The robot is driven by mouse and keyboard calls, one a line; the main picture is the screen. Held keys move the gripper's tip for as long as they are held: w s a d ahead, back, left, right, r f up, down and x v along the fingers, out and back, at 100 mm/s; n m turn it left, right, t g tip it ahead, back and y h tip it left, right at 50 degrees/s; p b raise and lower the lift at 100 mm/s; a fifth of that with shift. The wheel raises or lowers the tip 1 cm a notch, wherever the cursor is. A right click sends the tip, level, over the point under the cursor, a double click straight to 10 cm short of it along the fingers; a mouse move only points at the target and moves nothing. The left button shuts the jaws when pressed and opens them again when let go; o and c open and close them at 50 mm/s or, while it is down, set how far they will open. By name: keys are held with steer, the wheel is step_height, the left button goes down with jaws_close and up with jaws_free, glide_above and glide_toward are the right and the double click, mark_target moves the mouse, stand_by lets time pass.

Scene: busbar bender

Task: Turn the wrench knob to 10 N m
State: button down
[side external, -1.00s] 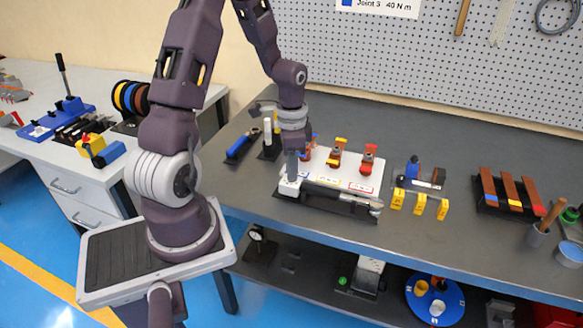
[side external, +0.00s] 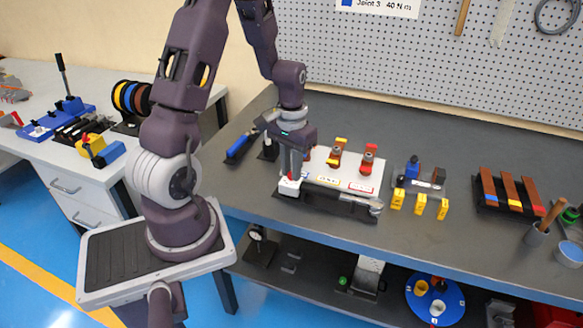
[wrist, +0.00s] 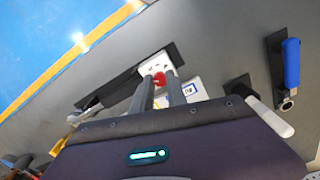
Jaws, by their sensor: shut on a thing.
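The wrench (side external: 340,197) lies lengthwise along the front of the bench fixture, its metal head (side external: 376,207) at the right end. At its left end is a white block (side external: 289,188), which also shows in the wrist view (wrist: 152,62). A small red knob (wrist: 159,79) is between the two fingers of my gripper (wrist: 157,82), beside the white block. In the side view my gripper (side external: 291,171) points down over that end, shut on the knob. The fingers partly hide the knob. I cannot read any scale or torque value.
The white board (side external: 345,172) with red-and-yellow joint pieces (side external: 368,158) stands right behind the wrench. A blue-handled tool (side external: 240,148) lies to the left. Yellow blocks (side external: 420,205) and a rack of coloured bars (side external: 510,195) are to the right. The front bench edge is close.

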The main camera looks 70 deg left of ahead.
steer(key=shift+n, duration=0.4)
steer(key=c, duration=1.3)
jaws_free()
step_height(320, 180, up, 7)
steer(key=shift+r, duration=0.1)
